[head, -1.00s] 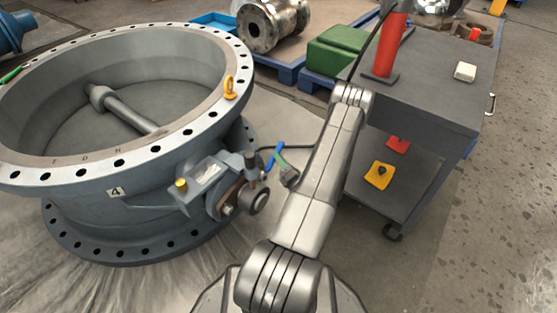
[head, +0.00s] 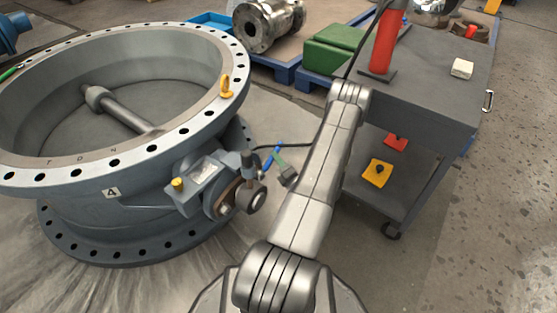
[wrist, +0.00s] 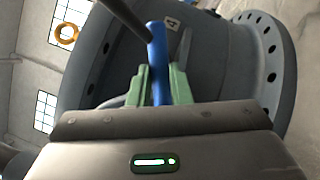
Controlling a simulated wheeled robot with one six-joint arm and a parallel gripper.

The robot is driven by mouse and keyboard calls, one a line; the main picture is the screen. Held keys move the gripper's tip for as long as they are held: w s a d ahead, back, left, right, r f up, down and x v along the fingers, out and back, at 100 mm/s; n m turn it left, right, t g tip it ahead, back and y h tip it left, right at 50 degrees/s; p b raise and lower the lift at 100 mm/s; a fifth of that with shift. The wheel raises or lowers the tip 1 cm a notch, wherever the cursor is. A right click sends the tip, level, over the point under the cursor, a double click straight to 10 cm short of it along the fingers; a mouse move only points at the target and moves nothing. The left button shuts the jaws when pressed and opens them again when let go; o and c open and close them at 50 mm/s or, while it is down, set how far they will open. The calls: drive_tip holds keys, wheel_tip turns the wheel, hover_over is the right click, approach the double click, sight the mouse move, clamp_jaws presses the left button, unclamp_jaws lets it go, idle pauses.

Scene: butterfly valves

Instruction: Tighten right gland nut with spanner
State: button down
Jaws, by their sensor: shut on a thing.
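The large grey butterfly valve (head: 120,175) marked 4 stands at the left, with a bracket and shaft housing (head: 205,180) on its near right side. My gripper (head: 278,168) is just right of that housing. In the wrist view its green fingers (wrist: 160,85) are shut on a blue-handled tool, the spanner (wrist: 157,50). The blue end of the spanner also shows in the head view (head: 272,158). The spanner's jaw and the right gland nut cannot be made out. I cannot tell whether the spanner touches the housing. A dark rod crosses the top of the wrist view.
A grey trolley (head: 435,95) stands right of my arm, with a red cylinder (head: 384,40) and a white block (head: 462,68) on top and a yellow item (head: 377,172) on its lower shelf. A green box (head: 333,50) is behind. Floor at the far right is clear.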

drive_tip(key=shift+s+d, duration=0.5)
drive_tip(key=shift+d, duration=0.2)
drive_tip(key=shift+s+d, duration=0.5)
drive_tip(key=shift+d, duration=0.2)
drive_tip(key=shift+b, duration=0.3)
drive_tip(key=shift+s+a+r+n+g+y+b, duration=0.15)
drive_tip(key=shift+s+a+r+n+y+b, duration=0.4)
drive_tip(key=shift+n, duration=1.2)
drive_tip(key=shift+s+a+r+n+g+y+b, duration=0.1)
drive_tip(key=shift+s+a+r+n+y+b, duration=0.2)
drive_tip(key=shift+s+r+n+y, duration=0.95)
drive_tip(key=shift+w+a+r+n+g+y+b, duration=0.15)
drive_tip(key=shift+a+r+n+y+b, duration=0.2)
drive_tip(key=shift+n, duration=1.85)
drive_tip(key=shift+s+f, duration=0.1)
drive_tip(key=shift+f, duration=0.05)
drive_tip(key=s+d, duration=0.1)
drive_tip(key=d, duration=0.1)
drive_tip(key=s+d, duration=0.2)
